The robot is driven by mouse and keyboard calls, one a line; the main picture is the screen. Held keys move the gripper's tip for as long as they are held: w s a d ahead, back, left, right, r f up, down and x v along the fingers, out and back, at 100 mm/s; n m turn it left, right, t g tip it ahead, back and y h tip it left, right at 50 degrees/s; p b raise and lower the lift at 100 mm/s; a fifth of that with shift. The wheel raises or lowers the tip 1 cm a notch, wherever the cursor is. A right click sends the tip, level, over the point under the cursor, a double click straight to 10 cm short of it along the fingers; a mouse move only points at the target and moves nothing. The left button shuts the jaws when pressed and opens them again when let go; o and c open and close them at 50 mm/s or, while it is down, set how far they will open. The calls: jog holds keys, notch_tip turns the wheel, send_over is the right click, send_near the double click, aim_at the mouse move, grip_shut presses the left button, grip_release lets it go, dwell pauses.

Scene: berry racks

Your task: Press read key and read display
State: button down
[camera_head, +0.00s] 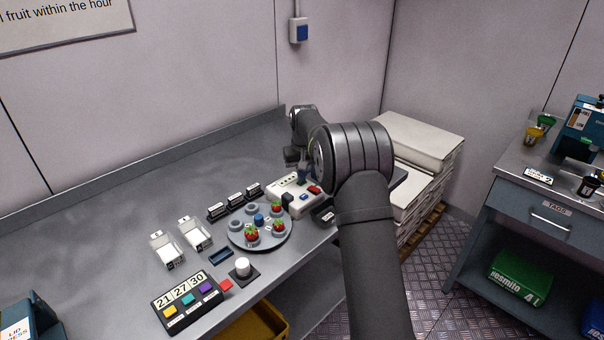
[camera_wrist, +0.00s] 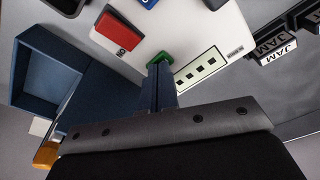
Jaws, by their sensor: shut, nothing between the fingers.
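A white instrument box (camera_head: 282,188) stands on the bench, partly hidden by my arm. It also fills the upper middle of the wrist view (camera_wrist: 190,28). In the wrist view it carries a red key (camera_wrist: 118,36) marked "NO", a green key (camera_wrist: 158,58) and a pale strip (camera_wrist: 201,68) with several dark squares. A blue key (camera_head: 304,197) shows at its front. My gripper (camera_wrist: 160,68) is shut and empty, pointing down with its fingertips at the green key, partly covering it. I cannot tell whether they touch it. In the head view my gripper (camera_head: 301,178) is over the box.
A round grey plate (camera_head: 240,242) with red berries is left of the box. Black "JAM" blocks (camera_wrist: 275,47) stand close by. A coloured-key panel (camera_head: 188,302) showing 21, 27, 30 and a white knob (camera_head: 242,266) are nearer. The bench's far left is clear.

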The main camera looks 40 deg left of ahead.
jog(key=shift+r, duration=0.1)
notch_tip(320, 180, up, 8)
dwell(0.9)
jog(key=s+d+r+m, duration=0.6)
jog(key=s+d, duration=0.1)
jog(key=d, duration=0.3)
jog(key=s+d+r+m+h, duration=0.1)
jog(key=s+d+r+m, duration=0.5)
jog(key=d, duration=0.5)
jog(key=shift+s+d+r+g, duration=0.15)
jog(key=shift+s+g, duration=0.25)
jog(key=shift+s, duration=0.75)
dwell(0.4)
